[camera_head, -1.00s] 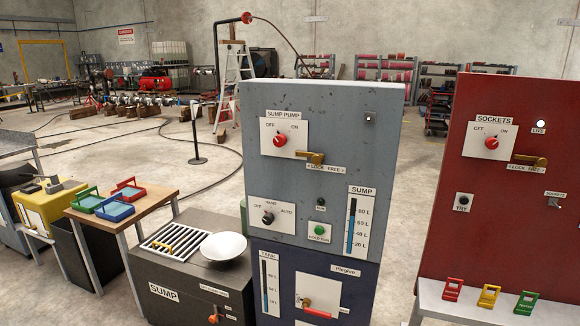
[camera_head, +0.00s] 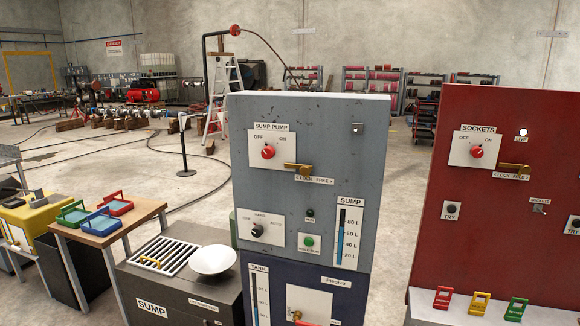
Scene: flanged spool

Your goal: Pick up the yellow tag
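A yellow tag (camera_head: 479,303) stands on the pale ledge in front of the red SOCKETS panel (camera_head: 495,245), at the lower right of the head view. It is the middle one of three similar tags. A red tag (camera_head: 442,298) is on its left and a green tag (camera_head: 516,309) on its right, each a little apart from it. Neither of my grippers shows in the head view, so I cannot see whether they are open or shut.
The grey SUMP PUMP cabinet (camera_head: 300,220) stands left of the red panel, with a gap between them. Left of it are the SUMP box (camera_head: 190,290) with a white dish (camera_head: 213,261), and a wooden table (camera_head: 100,237) with coloured trays. Open concrete floor lies behind.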

